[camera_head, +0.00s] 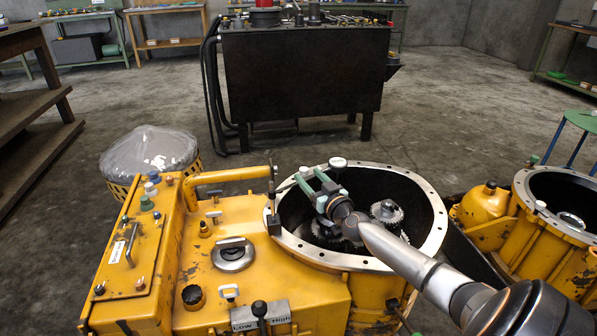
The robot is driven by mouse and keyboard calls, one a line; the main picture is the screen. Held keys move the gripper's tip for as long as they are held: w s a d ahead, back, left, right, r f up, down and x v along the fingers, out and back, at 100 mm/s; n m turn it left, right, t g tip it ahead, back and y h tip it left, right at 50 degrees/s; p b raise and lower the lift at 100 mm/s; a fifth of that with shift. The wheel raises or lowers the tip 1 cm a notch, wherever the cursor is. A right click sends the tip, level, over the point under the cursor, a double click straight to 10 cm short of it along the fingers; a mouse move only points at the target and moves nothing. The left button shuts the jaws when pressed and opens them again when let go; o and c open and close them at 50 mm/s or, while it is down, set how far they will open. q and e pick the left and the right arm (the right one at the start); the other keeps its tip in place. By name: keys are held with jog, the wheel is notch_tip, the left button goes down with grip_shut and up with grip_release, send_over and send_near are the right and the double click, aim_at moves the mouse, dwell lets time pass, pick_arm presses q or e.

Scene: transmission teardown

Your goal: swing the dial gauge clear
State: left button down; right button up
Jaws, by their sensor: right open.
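The dial gauge's stand, a dark upright post (272,188) on a black block base (274,224), is on the left of the round metal rim (432,232) of the yellow transmission housing (245,285). A thin rod runs from the post toward my right gripper (309,175). A small pale round part (305,172) by the fingertips may be the gauge; its face cannot be made out. My right gripper reaches in from the lower right over the housing's opening. Its green fingers are apart, close to the rod; contact cannot be told. My left gripper is out of view.
Gears (387,212) sit inside the opening under my right wrist. A yellow pipe handle (232,174) rises just left of the stand. A second yellow housing (565,240) stands at right. A dark workbench (305,75) stands behind, with open floor between.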

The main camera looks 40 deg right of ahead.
aim_at(302, 169)
jog(key=b+x, duration=0.2)
jog(key=x, duration=0.3)
jog(key=shift+w+d+f+b, duration=0.1)
jog(key=shift+w+f+b, duration=0.1)
jog(key=shift+b, duration=0.1)
jog(key=shift+w+d+r+b, duration=0.15)
jog(key=shift+w+b, duration=0.15)
jog(key=shift+w, duration=0.4)
jog(key=shift+c, duration=0.2)
grip_shut()
dwell(0.6)
